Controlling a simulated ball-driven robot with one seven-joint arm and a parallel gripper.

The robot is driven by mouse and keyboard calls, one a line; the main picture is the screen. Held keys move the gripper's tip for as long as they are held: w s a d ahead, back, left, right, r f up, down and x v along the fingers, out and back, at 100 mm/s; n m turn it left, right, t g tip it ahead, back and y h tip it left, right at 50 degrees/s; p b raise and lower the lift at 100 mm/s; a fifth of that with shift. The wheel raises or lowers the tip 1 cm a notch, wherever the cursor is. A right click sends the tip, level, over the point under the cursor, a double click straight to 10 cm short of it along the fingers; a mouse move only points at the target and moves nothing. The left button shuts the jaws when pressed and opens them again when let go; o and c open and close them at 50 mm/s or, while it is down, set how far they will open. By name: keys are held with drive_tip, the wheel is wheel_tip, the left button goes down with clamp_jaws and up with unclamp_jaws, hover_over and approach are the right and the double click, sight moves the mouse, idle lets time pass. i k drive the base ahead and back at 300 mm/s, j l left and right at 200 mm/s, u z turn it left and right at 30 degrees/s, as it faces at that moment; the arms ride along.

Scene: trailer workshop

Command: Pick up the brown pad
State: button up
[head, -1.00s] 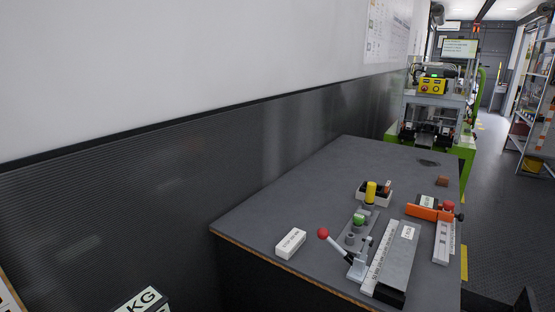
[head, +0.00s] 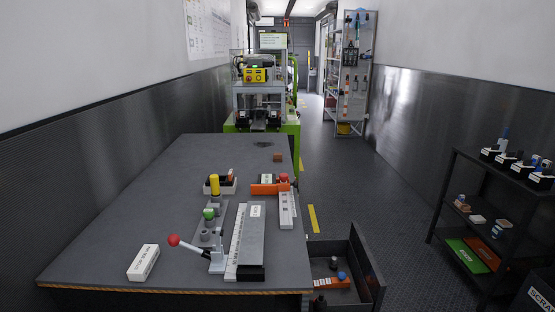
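A small reddish-brown block (head: 278,157) lies on the far right part of the grey workbench (head: 130,222), near its right edge. It is the clearest match for the brown pad, but it is too small to be certain. Another small brown piece (head: 231,176) shows in the white tray (head: 221,190) on the bench, partly hidden. A tan-topped piece (head: 475,219) sits on the middle shelf of the black rack at the right. My gripper is not in view.
The bench holds a red-knobbed lever clamp (head: 217,258), a long grey bar (head: 251,235), an orange tool (head: 268,189) and a white box (head: 143,262). An open drawer (head: 370,275) juts out at the bench's right. Clear floor (head: 350,190) lies between bench and rack (head: 480,165).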

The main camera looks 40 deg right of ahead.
sight(278, 157)
drive_tip(key=i+l+z, duration=0.15)
drive_tip(key=l, duration=0.15)
drive_tip(key=i+l+z, duration=0.9)
drive_tip(key=z, duration=0.15)
drive_tip(key=i+l+z, duration=0.2)
drive_tip(key=i+z, duration=0.25)
drive_tip(key=i+l+u, duration=0.1)
drive_tip(key=i, duration=0.35)
drive_tip(key=i+l+u, duration=0.15)
drive_tip(key=i, duration=0.3)
drive_tip(key=i+l+u, duration=0.1)
drive_tip(key=i+u, duration=0.15)
drive_tip(key=u, duration=0.2)
drive_tip(key=i+l+u, duration=0.2)
drive_tip(key=u, duration=0.25)
drive_tip(key=i+l+u, duration=0.2)
drive_tip(key=u, duration=0.2)
drive_tip(key=i+l+u, duration=0.15)
drive_tip(key=l+u, duration=0.3)
